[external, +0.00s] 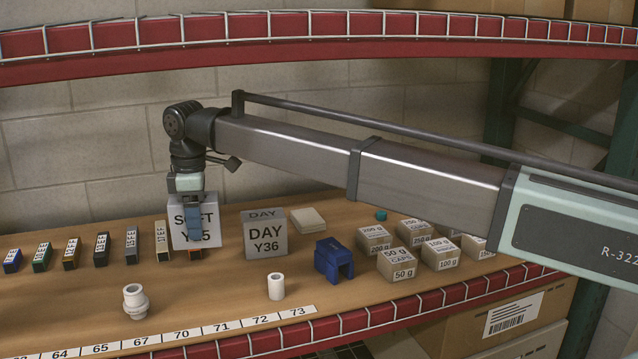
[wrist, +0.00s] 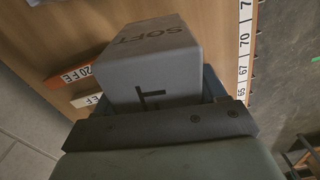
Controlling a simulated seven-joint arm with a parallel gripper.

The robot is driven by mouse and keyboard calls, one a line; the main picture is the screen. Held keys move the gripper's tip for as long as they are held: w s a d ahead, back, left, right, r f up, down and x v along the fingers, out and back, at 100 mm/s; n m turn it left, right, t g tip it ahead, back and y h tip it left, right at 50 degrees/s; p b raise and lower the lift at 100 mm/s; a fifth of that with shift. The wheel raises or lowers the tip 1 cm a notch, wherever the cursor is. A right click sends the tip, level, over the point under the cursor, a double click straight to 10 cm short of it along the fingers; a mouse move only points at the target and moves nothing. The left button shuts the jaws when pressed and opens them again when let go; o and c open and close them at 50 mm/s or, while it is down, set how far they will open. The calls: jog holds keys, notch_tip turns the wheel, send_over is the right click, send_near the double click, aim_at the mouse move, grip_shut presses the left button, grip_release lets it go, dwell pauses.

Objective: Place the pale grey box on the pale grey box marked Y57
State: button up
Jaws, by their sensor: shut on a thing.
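My gripper (external: 194,222) reaches down at the left middle of the shelf in the external view. It is shut on a pale grey box (external: 180,212) marked SOFT, its lower line partly hidden by a blue finger. The wrist view also shows this box (wrist: 150,78) between the fingers, with SOFT on one face. I cannot tell whether the box touches the shelf. Another pale grey box (external: 266,240), marked DAY Y36, stands upright just to its right, apart from it. I can read Y57 on no box.
Several small labelled blocks (external: 72,250) stand in a row at left. A white fitting (external: 135,301), a white ring (external: 276,287) and a blue bracket (external: 333,260) are in front. Several weight-marked boxes (external: 403,265) stand at right. A wire lip (external: 365,319) runs along the front edge.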

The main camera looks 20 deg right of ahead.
jog(key=s+d+r+m, duration=0.15)
jog(key=d+m, duration=0.35)
jog(key=d, duration=1.2)
jog(key=s+d+m, duration=0.3)
jog(key=d+m, duration=0.2)
jog(key=d, duration=1.2)
jog(key=s+d+r+m, duration=0.15)
jog(key=d+m, duration=0.35)
jog(key=d, duration=1.2)
jog(key=w+d+r+m, duration=0.1)
jog(key=w+d+r, duration=0.2)
jog(key=w+d, duration=0.7)
jog(key=w+d+r, duration=0.4)
jog(key=w+d, duration=0.6)
jog(key=d, duration=0.1)
jog(key=shift+w+a+f, duration=0.1)
jog(key=shift+w+f, duration=0.05)
jog(key=shift+f, duration=4.7)
jog(key=shift+f, duration=0.1)
jog(key=o, duration=1.1)
jog(key=shift+o, duration=0.2)
